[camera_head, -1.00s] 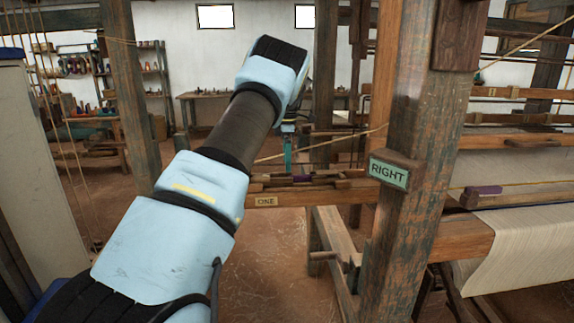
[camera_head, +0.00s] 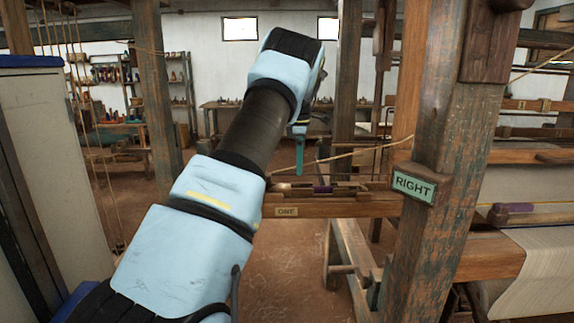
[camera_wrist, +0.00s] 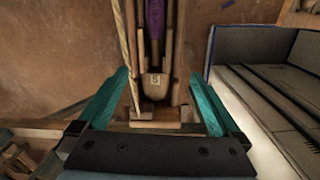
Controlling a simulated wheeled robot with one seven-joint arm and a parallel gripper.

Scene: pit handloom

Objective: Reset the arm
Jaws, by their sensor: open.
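My gripper (camera_wrist: 160,108) is open, its two teal fingers spread wide in the wrist view with nothing between them that they touch. In the head view a teal finger (camera_head: 299,156) hangs down at the end of my raised arm, above the wooden shuttle box marked ONE (camera_head: 330,209). The purple item also shows small in the head view (camera_head: 322,188).
A thick wooden post (camera_head: 445,150) with a RIGHT sign (camera_head: 413,185) stands right of my arm. A loom with pale cloth (camera_head: 545,270) lies beyond it. A cord (camera_head: 345,155) crosses near the gripper. A pale cabinet (camera_head: 50,160) stands at left.

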